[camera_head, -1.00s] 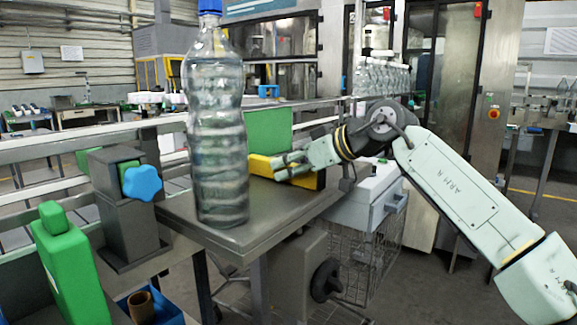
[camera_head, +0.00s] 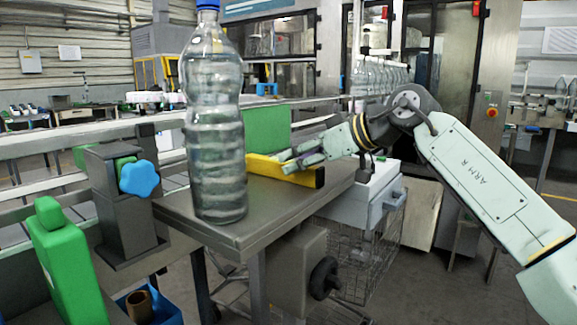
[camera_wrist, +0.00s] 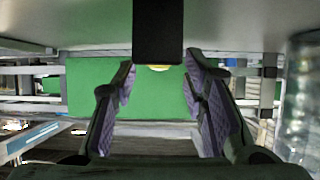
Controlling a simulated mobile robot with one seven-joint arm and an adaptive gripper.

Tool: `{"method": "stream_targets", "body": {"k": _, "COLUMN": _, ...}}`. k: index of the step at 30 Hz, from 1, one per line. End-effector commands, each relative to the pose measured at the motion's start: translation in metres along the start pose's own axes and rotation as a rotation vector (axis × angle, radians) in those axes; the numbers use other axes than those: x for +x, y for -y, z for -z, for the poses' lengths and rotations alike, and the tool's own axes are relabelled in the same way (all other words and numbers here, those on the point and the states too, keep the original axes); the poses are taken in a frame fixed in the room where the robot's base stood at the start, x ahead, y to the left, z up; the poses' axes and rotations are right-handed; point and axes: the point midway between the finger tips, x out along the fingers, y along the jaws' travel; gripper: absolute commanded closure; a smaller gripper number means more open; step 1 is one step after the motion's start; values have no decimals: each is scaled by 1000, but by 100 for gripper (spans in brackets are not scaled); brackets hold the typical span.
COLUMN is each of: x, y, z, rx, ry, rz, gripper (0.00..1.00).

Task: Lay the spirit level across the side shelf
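The spirit level, a yellow bar (camera_head: 263,168) with a black end, appears to lie on the grey metal side shelf (camera_head: 228,233), behind and right of the bottle. In the wrist view its black end (camera_wrist: 158,30) shows at top centre, with a bit of yellow below. My gripper (camera_head: 287,161) is at the level in the head view, its fingertips overlapping the bar's upper edge. In the wrist view my gripper (camera_wrist: 159,78) has its fingers wide apart, one on each side of the level's end, with gaps showing. Contact with the bar cannot be told.
A large clear bottle (camera_head: 214,130) with a blue cap stands on the shelf at the left. A green panel (camera_head: 267,129) stands behind the level. A post with a blue knob (camera_head: 139,178) is left of the shelf. The shelf's front right is bare.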

Motion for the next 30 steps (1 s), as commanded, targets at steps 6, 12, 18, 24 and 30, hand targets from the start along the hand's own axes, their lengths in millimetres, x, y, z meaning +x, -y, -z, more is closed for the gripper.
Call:
{"method": "stream_targets", "body": {"k": 6, "x": -48, "y": -1, "z": -1, "rx": 0, "ry": 0, "rz": -5, "gripper": 60}}
{"method": "stream_targets", "body": {"k": 12, "x": -75, "y": -1, "z": -1, "rx": 1, "ry": 1, "rz": -2, "gripper": 60}}
{"method": "stream_targets", "body": {"k": 18, "x": -82, "y": 0, "z": 0, "rx": -1, "ry": 1, "rz": 0, "gripper": 60}}
{"method": "stream_targets", "body": {"k": 24, "x": -82, "y": 0, "z": 0, "rx": -1, "ry": 1, "rz": 0, "gripper": 60}}
{"method": "stream_targets", "body": {"k": 30, "x": -82, "y": 0, "z": 0, "rx": -1, "ry": 1, "rz": 0, "gripper": 60}}
